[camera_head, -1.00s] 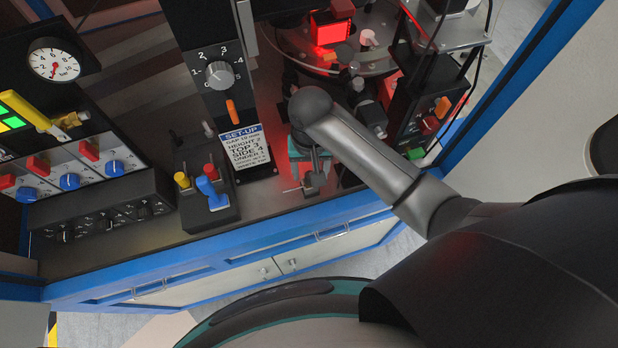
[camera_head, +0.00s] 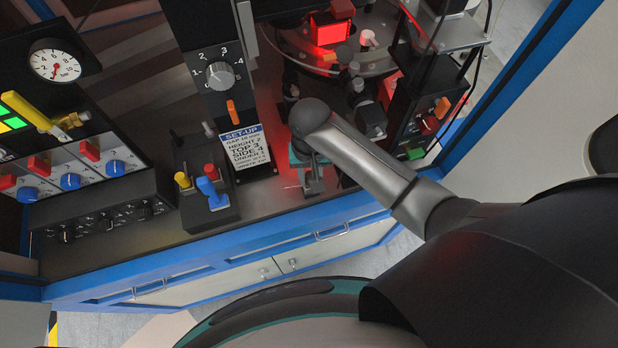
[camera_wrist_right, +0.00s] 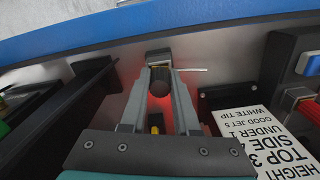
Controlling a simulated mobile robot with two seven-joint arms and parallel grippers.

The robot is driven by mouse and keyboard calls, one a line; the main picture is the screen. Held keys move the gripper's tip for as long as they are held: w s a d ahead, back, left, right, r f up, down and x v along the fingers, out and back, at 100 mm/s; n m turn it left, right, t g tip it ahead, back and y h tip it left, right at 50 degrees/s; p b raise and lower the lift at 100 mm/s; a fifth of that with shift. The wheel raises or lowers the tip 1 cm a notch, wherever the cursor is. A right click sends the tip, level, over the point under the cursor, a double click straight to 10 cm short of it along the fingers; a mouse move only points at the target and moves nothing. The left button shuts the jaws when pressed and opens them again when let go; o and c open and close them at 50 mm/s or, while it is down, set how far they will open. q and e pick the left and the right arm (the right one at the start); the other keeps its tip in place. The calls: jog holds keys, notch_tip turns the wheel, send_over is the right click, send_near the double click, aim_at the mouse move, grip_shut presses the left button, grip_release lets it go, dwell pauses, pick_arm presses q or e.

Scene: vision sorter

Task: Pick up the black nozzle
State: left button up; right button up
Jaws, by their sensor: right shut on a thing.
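My right gripper (camera_wrist_right: 159,90) is shut in the right wrist view, its two grey fingers closed on a dark, round-ended piece that looks like the black nozzle (camera_wrist_right: 159,83). A brownish edge shows at this piece. A small grey metal block (camera_wrist_right: 158,56) with a thin rod lies just beyond the fingertips; I cannot tell whether it touches the piece. In the head view the right gripper (camera_head: 312,178) points down by the bench's front edge, and my arm hides most of it. The nozzle cannot be made out there. My left gripper is not in view.
A set-up card (camera_head: 248,148) on a black stand is left of the gripper. A black block (camera_head: 215,212) with yellow, blue and red parts stands further left. A red-lit round plate (camera_head: 375,65) is behind. The blue bench edge (camera_head: 250,237) runs in front.

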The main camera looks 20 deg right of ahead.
grip_shut()
jog(key=shift+r, duration=0.1)
jog(key=shift+w+r, duration=0.1)
jog(key=shift+r, duration=0.1)
notch_tip(320, 180, up, 19)
jog(key=shift+s+r, duration=0.15)
jog(key=shift+s, duration=0.05)
dwell(0.5)
